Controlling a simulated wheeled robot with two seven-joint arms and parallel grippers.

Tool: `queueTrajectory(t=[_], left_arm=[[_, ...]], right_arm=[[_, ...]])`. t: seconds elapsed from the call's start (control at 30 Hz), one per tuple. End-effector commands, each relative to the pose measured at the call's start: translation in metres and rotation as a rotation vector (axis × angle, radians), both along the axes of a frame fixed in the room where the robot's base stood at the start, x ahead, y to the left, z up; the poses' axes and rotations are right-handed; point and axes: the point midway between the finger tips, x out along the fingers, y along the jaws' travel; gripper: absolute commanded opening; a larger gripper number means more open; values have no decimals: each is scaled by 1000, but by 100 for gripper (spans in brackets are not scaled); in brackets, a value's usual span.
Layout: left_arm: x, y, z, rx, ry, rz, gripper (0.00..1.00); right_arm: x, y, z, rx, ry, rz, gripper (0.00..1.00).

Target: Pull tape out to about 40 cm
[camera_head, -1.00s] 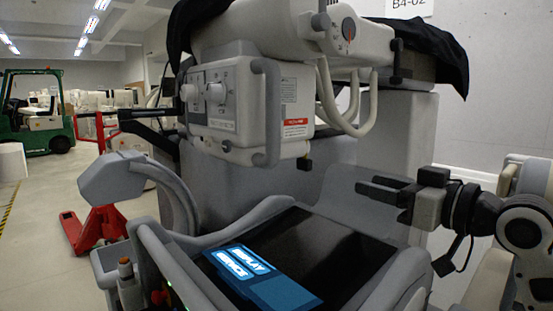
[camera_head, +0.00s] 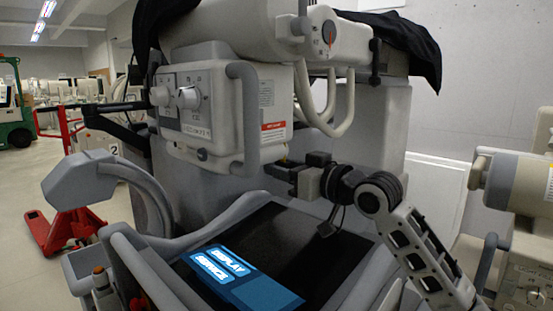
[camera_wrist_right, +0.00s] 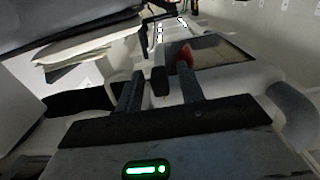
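A small dark tab (camera_head: 284,158) with a yellowish top hangs under the lower right corner of the grey control housing (camera_head: 205,105). It is the likely tape end, but no drawn-out tape shows. My right gripper (camera_head: 278,169) reaches in from the right, with its fingertips at the tab. In the right wrist view, my right gripper (camera_wrist_right: 160,92) has its two fingers apart. A small black block (camera_wrist_right: 160,80), apparently the tab, shows between them with gaps on both sides. Whether the fingers touch it is not clear. My left gripper is not in view.
Below is a dark panel (camera_head: 300,245) with a blue "DISPLAY SERVICE" card (camera_head: 235,277). Grey hoses (camera_head: 335,110) hang above my right arm. A curved grey arm (camera_head: 150,195) stands at left. A red pallet jack (camera_head: 65,230) is on the floor behind.

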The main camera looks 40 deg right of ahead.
Motion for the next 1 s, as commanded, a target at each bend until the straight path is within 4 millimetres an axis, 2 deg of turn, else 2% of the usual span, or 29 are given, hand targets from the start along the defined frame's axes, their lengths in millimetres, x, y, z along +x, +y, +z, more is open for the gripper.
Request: queueTrajectory(t=[0.2, 0.53, 0.67, 0.87, 0.97, 1.0], left_arm=[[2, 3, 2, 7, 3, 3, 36], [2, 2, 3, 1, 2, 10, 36], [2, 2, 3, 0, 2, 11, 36], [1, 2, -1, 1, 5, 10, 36], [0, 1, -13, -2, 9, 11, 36], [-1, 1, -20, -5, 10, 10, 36]], right_arm=[[21, 1, 1, 3, -1, 0, 38], [24, 2, 0, 1, -1, -1, 38], [24, 2, 0, 1, -1, 0, 2], [24, 2, -5, 1, 0, 0, 0], [24, 2, -24, 2, 1, 1, 0], [24, 2, -36, 2, 3, 1, 0]])
